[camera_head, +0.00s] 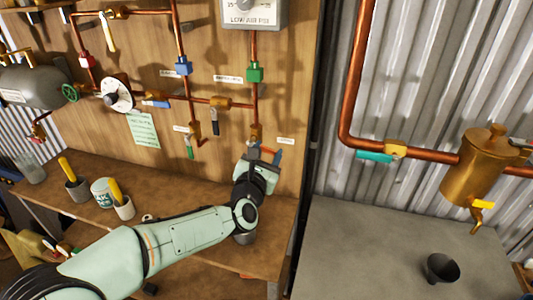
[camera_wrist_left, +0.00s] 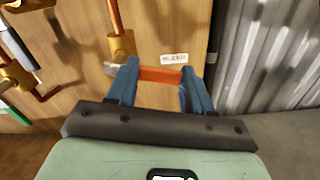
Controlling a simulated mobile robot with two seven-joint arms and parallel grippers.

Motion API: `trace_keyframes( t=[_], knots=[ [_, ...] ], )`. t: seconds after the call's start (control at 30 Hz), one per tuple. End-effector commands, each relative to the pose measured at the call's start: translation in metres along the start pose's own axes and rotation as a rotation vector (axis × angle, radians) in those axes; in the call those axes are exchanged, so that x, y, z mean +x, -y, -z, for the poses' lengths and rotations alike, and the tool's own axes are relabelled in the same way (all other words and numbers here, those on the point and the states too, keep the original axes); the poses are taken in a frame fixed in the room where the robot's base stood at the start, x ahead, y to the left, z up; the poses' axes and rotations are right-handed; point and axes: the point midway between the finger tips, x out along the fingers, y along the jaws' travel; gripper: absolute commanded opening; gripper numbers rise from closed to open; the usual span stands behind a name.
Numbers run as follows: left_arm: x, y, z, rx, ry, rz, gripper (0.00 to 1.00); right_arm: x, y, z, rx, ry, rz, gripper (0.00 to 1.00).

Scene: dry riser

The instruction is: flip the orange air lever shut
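The orange air lever (camera_wrist_left: 161,75) lies roughly level in the left wrist view, reaching right from a brass valve (camera_wrist_left: 121,46) on a copper pipe. My left gripper (camera_wrist_left: 162,92) is open, its two blue fingers spread wide, with the lever showing across the gap between them. I cannot tell whether a finger touches it. In the head view my left gripper (camera_head: 265,155) is up at the wooden panel, just below the brass valve (camera_head: 256,132), and largely hides the lever. My right gripper is not in view.
A small white label (camera_head: 286,141) is right of the valve. Nearby valves carry a black lever (camera_head: 215,122) and a green lever (camera_head: 189,148). Cups with yellow-handled tools stand on the wooden bench (camera_head: 165,190). A grey table (camera_head: 375,240) with a dark cup (camera_head: 441,268) is at right.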

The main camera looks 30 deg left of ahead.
Motion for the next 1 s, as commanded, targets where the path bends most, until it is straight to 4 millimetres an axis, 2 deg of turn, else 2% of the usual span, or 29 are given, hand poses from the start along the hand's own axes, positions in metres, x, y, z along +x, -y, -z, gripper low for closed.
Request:
trace_keyframes(
  t=[0.03,0.1,0.27,0.6,1.0],
  knots=[
    [0.0,0.0,0.0,0.0,0.0,0.0,0.19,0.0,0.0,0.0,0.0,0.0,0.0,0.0],
    [0.0,0.0,0.0,0.0,0.0,0.0,0.0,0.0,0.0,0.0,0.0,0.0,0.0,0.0],
    [0.0,0.0,0.001,-0.018,0.001,-0.002,0.0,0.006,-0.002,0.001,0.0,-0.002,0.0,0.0],
    [0.0,-0.001,-0.007,-0.221,0.004,-0.002,0.0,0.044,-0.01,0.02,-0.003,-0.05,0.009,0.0],
    [0.0,-0.002,-0.014,-0.293,0.0,0.001,0.0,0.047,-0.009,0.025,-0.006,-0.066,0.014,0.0]
  ],
)
